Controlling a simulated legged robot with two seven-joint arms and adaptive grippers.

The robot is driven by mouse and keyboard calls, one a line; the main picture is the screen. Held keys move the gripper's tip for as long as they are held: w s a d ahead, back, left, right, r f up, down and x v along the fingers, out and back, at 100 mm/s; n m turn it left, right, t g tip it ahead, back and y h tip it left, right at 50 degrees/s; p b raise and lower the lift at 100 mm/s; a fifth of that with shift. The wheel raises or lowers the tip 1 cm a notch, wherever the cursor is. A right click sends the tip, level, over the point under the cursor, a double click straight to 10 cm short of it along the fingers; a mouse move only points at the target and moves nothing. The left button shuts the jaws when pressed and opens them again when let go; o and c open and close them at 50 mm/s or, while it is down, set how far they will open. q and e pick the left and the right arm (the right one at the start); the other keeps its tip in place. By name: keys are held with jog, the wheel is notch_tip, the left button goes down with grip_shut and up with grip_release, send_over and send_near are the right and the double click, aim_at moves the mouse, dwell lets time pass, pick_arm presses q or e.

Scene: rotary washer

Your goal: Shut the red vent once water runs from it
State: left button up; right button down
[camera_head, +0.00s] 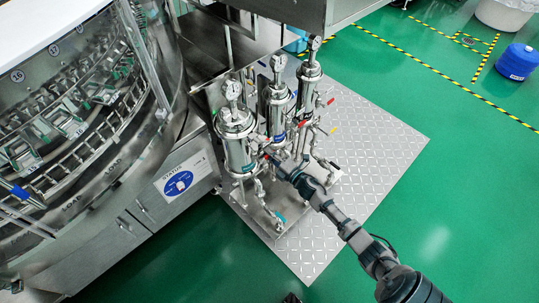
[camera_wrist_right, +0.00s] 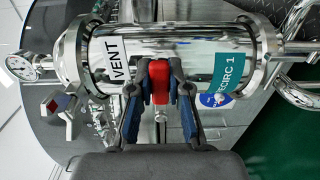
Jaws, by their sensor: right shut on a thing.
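The red vent handle (camera_wrist_right: 186,82) stands in front of a shiny steel filter housing (camera_wrist_right: 215,50), beside a white VENT label (camera_wrist_right: 114,60). My right gripper (camera_wrist_right: 168,84) is shut on the red handle, with its dark finger pads around it. In the head view, my right gripper (camera_head: 272,157) reaches in from the lower right to the nearest housing (camera_head: 236,145); the handle is mostly hidden there by the gripper. No running water can be made out in either view. My left gripper does not show.
Two more housings with gauges (camera_head: 278,100) stand behind, with small coloured valve handles. A chequered metal plate (camera_head: 375,150) lies under them. The rotary washer (camera_head: 75,130) fills the left. Green floor at the right is clear up to a blue container (camera_head: 517,62).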

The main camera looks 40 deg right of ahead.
jog(key=shift+d+f, duration=0.1)
jog(key=shift+f, duration=0.15)
jog(key=c, duration=1.1)
grip_release()
jog(key=shift+r, duration=0.1)
jog(key=s, duration=1.2)
jog(key=shift+d, duration=0.25)
jog(key=shift+c, duration=0.2)
